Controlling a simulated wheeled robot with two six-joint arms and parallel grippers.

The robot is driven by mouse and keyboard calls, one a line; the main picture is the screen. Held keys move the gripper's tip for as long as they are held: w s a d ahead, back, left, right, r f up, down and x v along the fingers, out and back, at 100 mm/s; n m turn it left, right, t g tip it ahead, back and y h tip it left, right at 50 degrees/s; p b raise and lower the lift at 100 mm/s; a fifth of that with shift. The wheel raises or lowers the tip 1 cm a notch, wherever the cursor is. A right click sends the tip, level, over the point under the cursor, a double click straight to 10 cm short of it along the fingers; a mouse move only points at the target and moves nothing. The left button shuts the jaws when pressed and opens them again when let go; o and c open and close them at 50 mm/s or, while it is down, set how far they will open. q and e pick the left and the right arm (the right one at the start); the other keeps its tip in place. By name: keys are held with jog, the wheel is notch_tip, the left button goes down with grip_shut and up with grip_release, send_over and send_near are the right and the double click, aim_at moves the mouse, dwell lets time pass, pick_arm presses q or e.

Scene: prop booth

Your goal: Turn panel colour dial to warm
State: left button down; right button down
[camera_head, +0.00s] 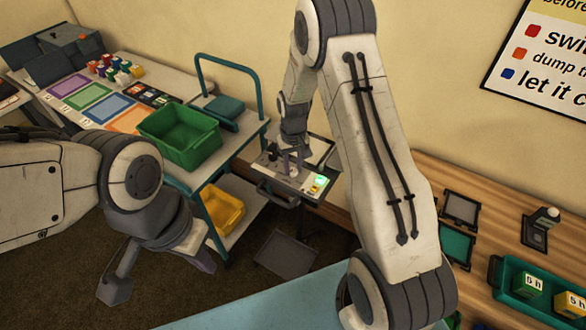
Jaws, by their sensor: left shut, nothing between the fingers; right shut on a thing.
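The light control panel (308,184) is a pale box with a lit green display and a small yellow patch at its right end. It sits beyond the trolley, low against the back wall. My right gripper (289,165) reaches down onto the panel's top from above and is shut on the colour dial. The dial itself is hidden by the fingers, so its setting cannot be read. My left gripper (158,276) hangs at the lower left over the floor, empty and away from the panel.
A trolley carries a green bin (180,138), with a yellow bin (222,207) on its lower shelf. Colored mats and small bottles lie on the far left table. A wooden counter (480,175) with a teal tray (510,292) is at right. A pale blue surface (265,305) is in front.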

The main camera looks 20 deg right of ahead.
aim_at(293, 169)
jog(key=m+b, duration=0.1)
jog(key=m, duration=0.4)
jog(key=shift+m, duration=0.4)
dwell(0.4)
jog(key=c, duration=0.6)
grip_release()
jog(key=shift+r+b, duration=0.1)
jog(key=shift+b, duration=0.2)
notch_tip(293, 169, up, 10)
jog(key=b, duration=0.2)
jog(key=shift+r+b, duration=0.15)
jog(key=shift+b, duration=0.15)
